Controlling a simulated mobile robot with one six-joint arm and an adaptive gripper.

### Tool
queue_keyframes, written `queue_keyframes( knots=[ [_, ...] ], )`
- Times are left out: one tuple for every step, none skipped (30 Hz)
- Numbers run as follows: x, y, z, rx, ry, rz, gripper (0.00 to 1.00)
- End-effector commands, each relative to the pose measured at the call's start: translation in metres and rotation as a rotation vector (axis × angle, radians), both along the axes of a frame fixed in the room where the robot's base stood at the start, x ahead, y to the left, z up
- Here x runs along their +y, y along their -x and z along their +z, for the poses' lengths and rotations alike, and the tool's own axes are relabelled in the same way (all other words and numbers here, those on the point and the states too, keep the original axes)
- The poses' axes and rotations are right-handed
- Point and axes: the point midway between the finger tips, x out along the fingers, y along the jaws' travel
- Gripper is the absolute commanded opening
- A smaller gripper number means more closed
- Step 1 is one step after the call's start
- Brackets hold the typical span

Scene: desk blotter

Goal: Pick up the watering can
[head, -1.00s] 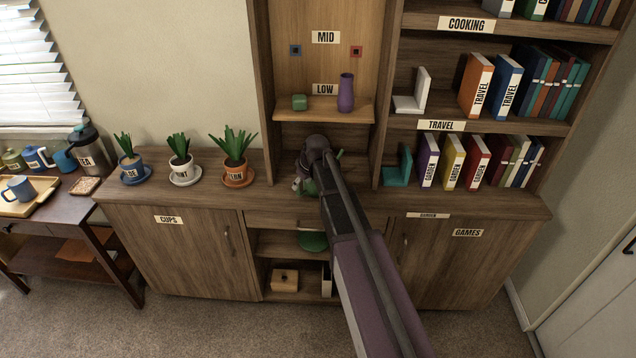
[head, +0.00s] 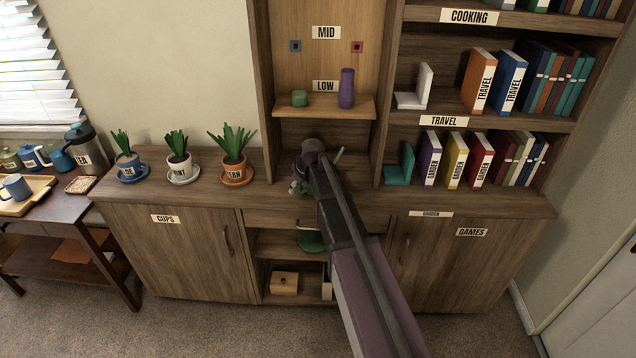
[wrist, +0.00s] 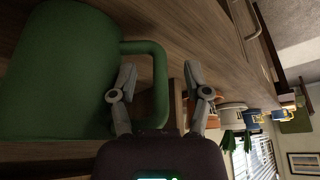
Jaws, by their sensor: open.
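The green watering can (wrist: 55,75) fills the left of the wrist view, with its loop handle (wrist: 160,85) toward my gripper. In the head view only a green piece of it (head: 338,156) shows on the counter behind my arm; the rest is hidden. My gripper (wrist: 160,76) is open. In the wrist view one finger appears in the gap between can body and handle, the other on the handle's outer side, so the handle's bar lies between them. Contact cannot be told. In the head view my gripper (head: 299,186) is low over the counter, partly hidden.
Three potted plants stand left on the counter, the nearest in a terracotta pot (head: 234,170). The low shelf (head: 325,107) above holds a green cup (head: 299,98) and a purple vase (head: 346,88). A teal bookend (head: 399,166) and books stand to the right.

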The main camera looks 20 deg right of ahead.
Motion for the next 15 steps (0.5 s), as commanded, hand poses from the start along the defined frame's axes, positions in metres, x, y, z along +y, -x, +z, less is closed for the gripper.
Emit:
queue_keyframes(
  knots=[
    [0.0006, -0.0016, -0.0058, 0.000, 0.000, 0.000, 0.62],
    [0.0009, -0.0021, -0.0068, 0.000, 0.000, 0.000, 0.62],
    [0.0012, -0.0025, -0.0078, 0.000, 0.000, 0.000, 0.62],
    [0.0014, -0.0029, -0.0084, 0.000, 0.000, 0.000, 0.62],
    [0.0016, -0.0030, -0.0088, 0.000, 0.000, 0.000, 0.62],
    [0.0017, -0.0032, -0.0090, 0.000, 0.000, 0.000, 0.62],
    [0.0017, -0.0033, -0.0091, 0.000, 0.000, 0.000, 0.62],
    [0.0018, -0.0033, -0.0091, 0.000, 0.000, 0.000, 0.62],
    [0.0018, -0.0033, -0.0088, 0.000, 0.000, 0.000, 0.62],
    [0.0018, -0.0033, -0.0086, 0.000, 0.000, 0.000, 0.62],
    [0.0018, -0.0033, -0.0085, 0.000, 0.000, 0.000, 0.62],
    [0.0018, -0.0032, -0.0084, 0.000, 0.000, 0.000, 0.62],
    [0.0018, -0.0032, -0.0084, 0.000, 0.000, 0.000, 0.62],
    [0.0018, -0.0032, -0.0084, 0.000, 0.000, 0.000, 0.62],
    [0.0018, -0.0032, -0.0084, 0.000, 0.000, 0.000, 0.62]
  ],
)
